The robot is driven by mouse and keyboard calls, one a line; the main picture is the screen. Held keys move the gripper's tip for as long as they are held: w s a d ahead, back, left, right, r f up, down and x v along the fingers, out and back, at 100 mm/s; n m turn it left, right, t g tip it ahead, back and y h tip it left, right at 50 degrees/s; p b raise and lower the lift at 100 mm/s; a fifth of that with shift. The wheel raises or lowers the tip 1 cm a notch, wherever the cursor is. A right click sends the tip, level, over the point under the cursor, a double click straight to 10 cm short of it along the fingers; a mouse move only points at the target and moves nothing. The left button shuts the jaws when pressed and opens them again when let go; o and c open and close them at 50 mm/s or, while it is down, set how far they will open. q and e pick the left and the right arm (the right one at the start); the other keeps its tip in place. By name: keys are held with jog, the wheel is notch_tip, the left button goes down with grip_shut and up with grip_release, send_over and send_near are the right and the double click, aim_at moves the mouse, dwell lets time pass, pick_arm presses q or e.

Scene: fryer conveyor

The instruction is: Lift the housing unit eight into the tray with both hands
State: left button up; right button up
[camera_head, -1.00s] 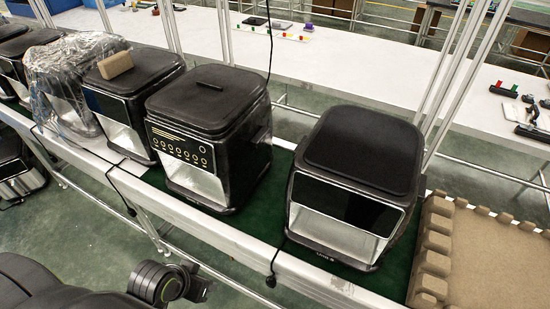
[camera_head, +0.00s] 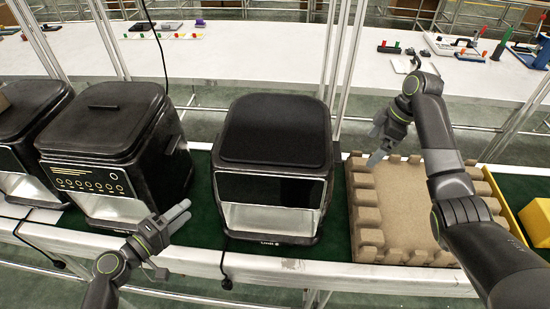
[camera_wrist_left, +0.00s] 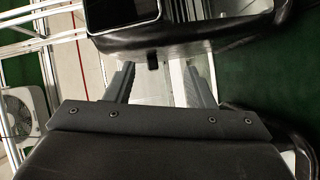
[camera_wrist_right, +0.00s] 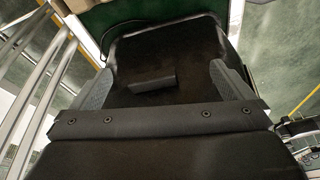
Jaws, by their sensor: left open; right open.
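The housing unit (camera_head: 272,133) with the lettering on its lower front is a black box with a flat rounded lid, a dark front panel and a pale lower window. It stands upright on the green conveyor. The brown tray (camera_head: 400,195) with a notched rim is to its right and looks empty. My left gripper (camera_head: 184,216) is open at the unit's front left, apart from it. My right gripper (camera_head: 377,148) is open above the tray's back left, right of the unit. A dark unit surface fills much of the right wrist view (camera_wrist_right: 150,55); I cannot tell which unit.
A similar housing with round dials (camera_head: 100,155) stands left, leaving a narrow green gap. A metal rail (camera_head: 250,270) runs along the front, with a black cable (camera_head: 224,265) hanging over it. Uprights (camera_head: 342,55) and a white table (camera_head: 230,60) stand behind. A yellow bin (camera_head: 537,222) is far right.

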pick_arm(q)
jog(key=w+a+n, duration=0.1)
jog(key=w+a+n+t+y, duration=0.1)
jog(key=n, duration=0.1)
jog(key=w+a+n+t, duration=0.1)
jog(key=w+a, duration=0.1)
jog(key=shift+r+y, duration=0.35)
jog(key=shift+y, duration=0.05)
pick_arm(e)
jog(key=w+r+n+y, duration=0.1)
jog(key=w+r+n, duration=0.1)
jog(key=r, duration=0.6)
jog(key=shift+w+a+r, duration=0.25)
jog(key=shift+w+r, duration=0.05)
jog(key=shift+w, duration=0.45)
pick_arm(q)
jog(key=x, duration=1.7)
jog(key=shift+w+r, duration=0.3)
jog(key=shift+r, duration=0.05)
pick_arm(e)
jog(key=x, duration=1.7)
jog(key=shift+s+f, duration=0.2)
jog(key=shift+f, duration=0.1)
